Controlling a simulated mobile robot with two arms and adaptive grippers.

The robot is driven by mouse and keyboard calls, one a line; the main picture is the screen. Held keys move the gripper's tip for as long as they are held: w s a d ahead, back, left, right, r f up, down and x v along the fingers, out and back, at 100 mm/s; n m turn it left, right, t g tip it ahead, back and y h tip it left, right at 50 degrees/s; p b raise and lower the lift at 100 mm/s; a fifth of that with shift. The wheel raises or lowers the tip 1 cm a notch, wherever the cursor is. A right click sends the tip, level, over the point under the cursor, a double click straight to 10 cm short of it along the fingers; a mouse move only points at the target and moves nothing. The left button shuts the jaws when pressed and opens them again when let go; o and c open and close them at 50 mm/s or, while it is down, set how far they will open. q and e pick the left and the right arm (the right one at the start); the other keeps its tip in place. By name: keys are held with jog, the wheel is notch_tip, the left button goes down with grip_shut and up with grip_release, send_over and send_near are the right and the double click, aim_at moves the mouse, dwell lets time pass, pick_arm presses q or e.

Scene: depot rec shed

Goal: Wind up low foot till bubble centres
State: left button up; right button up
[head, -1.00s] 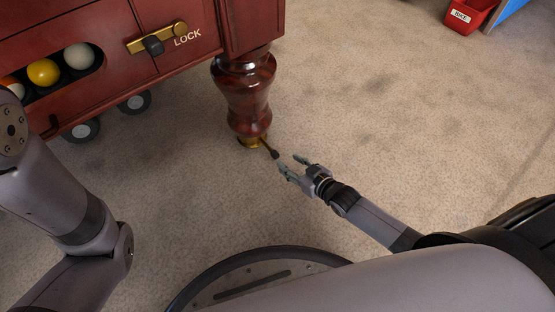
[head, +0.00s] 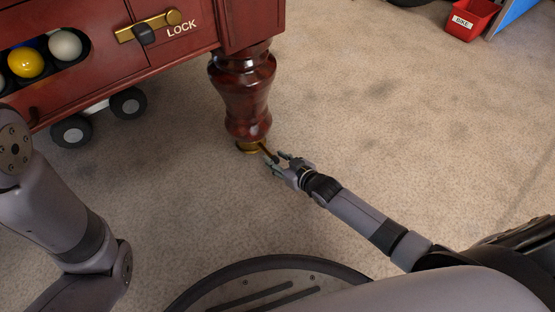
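A thin lever with a dark end (head: 269,153) sticks out from the foot toward the lower right. My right gripper (head: 276,162) is open at the lever's end, with its two fingertips on either side of it. Whether they touch it I cannot tell. My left arm shows at the left edge, but its gripper is out of view. No bubble level shows.
The red table cabinet (head: 180,55) overhangs at top left, with a brass LOCK bar (head: 148,27), a ball slot holding a yellow ball (head: 26,62), and wheels (head: 72,131) beneath. A red bin (head: 470,18) stands far right. Carpet right of the leg is clear.

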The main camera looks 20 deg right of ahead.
grip_shut()
jog(key=shift+d, duration=0.1)
dwell(0.5)
